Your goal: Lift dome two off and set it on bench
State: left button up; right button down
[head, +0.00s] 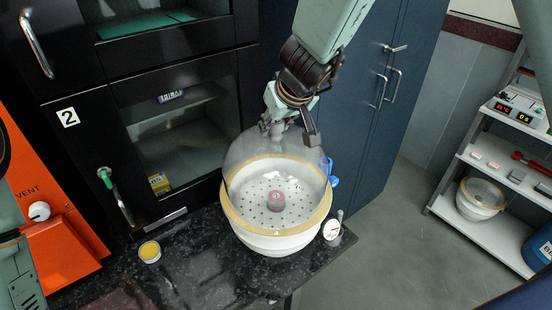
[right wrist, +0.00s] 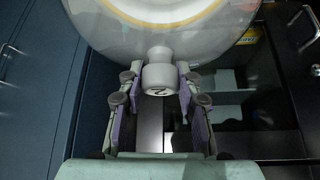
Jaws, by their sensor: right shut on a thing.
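Dome two is a clear glass dome (head: 240,152) over a white round desiccator base (head: 275,245) with a tan rim on the black bench (head: 190,268). I cannot tell whether its lower edge touches the rim. My right gripper (head: 293,132) is above the dome, shut on its top knob. A small pink-topped item (head: 276,201) stands on the perforated plate inside the base. My left gripper is not in view.
A yellow-topped jar (head: 150,252) and a white round gauge (head: 332,229) flank the base. Black cabinets (head: 75,150) stand behind and blue lockers (head: 362,100) at the right. A shelf rack (head: 480,215) stands farther right. Bare bench shows left of the base.

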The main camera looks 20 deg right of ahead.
dwell(0.6)
notch_tip(320, 180, up, 9)
jog(key=p, duration=0.5)
jog(key=shift+r, duration=0.55)
jog(key=shift+s+d, duration=0.1)
